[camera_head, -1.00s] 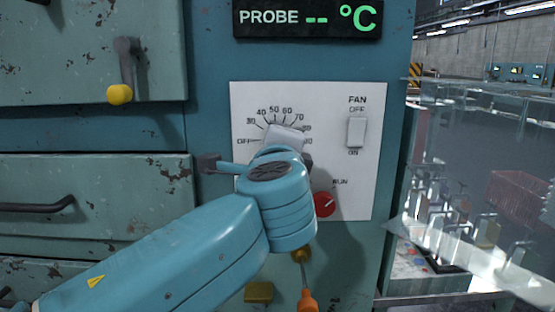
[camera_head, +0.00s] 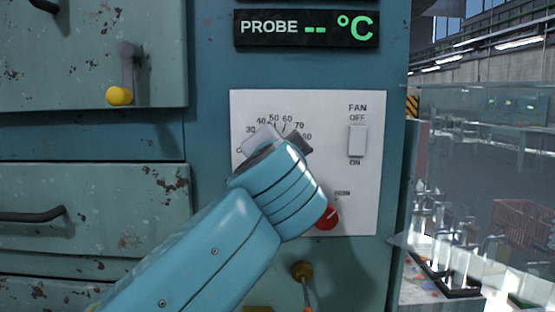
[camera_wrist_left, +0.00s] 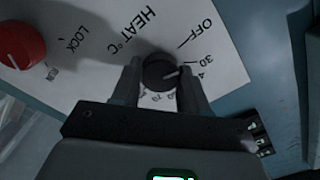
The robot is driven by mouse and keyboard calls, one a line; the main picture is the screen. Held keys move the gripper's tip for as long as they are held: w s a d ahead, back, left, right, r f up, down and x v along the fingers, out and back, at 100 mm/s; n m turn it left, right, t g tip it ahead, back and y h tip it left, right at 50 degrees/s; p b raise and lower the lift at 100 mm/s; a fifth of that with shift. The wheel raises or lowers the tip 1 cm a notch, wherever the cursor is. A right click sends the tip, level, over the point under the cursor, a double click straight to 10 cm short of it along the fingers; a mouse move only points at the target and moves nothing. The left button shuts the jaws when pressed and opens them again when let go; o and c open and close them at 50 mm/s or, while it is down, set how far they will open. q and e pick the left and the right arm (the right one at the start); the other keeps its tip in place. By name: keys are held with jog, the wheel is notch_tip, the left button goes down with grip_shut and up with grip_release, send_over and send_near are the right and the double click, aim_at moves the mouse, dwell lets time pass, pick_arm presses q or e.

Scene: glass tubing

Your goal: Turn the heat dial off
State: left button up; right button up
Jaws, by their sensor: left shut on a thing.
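The heat dial (camera_wrist_left: 160,72) is a round black knob with a white pointer line, on a white panel (camera_head: 362,200) marked HEAT °C. In the left wrist view its line points right, toward the 30 and 40 marks, away from OFF. My left gripper (camera_wrist_left: 160,85) is shut on the dial, one finger on each side. In the head view the left gripper (camera_head: 280,142) covers the dial and part of its scale. My right gripper is not in view.
On the same panel are a white FAN switch (camera_head: 357,140) and a red knob (camera_head: 327,218), close beside my left wrist. The PROBE display (camera_head: 306,28) above shows dashes. A yellow-tipped lever (camera_head: 122,85) and a drawer handle (camera_head: 32,215) stick out at left.

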pick_arm(q)
jog(key=shift+f+n+b, duration=0.1)
jog(key=shift+n+b, duration=0.5)
jog(key=shift+n, duration=1.6)
jog(key=o, duration=1.1)
jog(key=shift+c, duration=0.2)
jog(key=shift+a, duration=0.1)
